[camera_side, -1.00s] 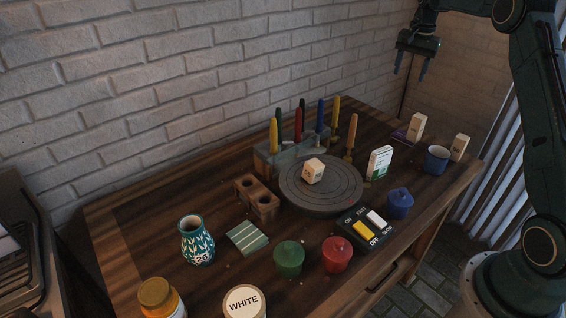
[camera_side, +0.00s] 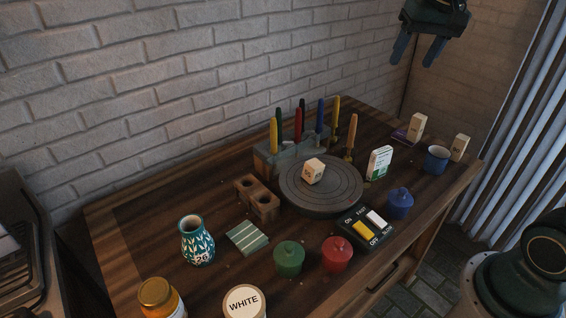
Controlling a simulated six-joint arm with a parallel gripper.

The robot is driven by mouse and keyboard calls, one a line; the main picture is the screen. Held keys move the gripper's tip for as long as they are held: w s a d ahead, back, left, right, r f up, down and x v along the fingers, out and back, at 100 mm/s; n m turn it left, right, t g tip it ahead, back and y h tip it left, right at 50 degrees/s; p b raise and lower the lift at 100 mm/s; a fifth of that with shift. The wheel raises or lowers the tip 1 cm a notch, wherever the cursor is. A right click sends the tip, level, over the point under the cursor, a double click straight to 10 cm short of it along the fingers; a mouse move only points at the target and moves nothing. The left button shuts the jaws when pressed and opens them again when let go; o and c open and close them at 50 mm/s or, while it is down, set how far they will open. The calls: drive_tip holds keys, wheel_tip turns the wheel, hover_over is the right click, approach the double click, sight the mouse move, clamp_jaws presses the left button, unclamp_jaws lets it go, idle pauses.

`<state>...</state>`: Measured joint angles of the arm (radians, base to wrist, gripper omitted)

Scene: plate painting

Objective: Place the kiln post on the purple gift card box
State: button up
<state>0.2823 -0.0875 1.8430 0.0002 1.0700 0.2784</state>
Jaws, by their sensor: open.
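Three pale beige blocks look like kiln posts. One lies on the round grey turntable (camera_side: 340,203), a squat block (camera_side: 313,171) with dark marks. A taller block (camera_side: 416,126) stands at the back right, and another upright block (camera_side: 459,148) stands near the table's right edge. A flat purple box (camera_side: 399,136) lies against the back-right block's left side; I cannot tell whether that block stands on it or beside it. My gripper (camera_side: 414,62) is open and empty, high above the back right of the table, fingers pointing down.
A blue mug (camera_side: 437,159), a white-green box (camera_side: 380,163) and a blue lidded jar (camera_side: 400,203) stand on the right. A rack (camera_side: 290,155) of upright coloured tools is behind the turntable. A switch box (camera_side: 366,229), green jar (camera_side: 289,258) and red jar (camera_side: 337,254) are in front.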

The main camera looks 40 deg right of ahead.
drive_tip(key=s+a+f+n+t, duration=0.1)
drive_tip(key=s+a+f+n, duration=0.2)
drive_tip(key=s, duration=0.6)
drive_tip(key=s+a+f+n+t+y, duration=0.1)
drive_tip(key=s+a+f+n, duration=0.2)
drive_tip(key=s+a, duration=0.4)
drive_tip(key=shift+s+a+f, duration=0.2)
drive_tip(key=shift+s, duration=0.75)
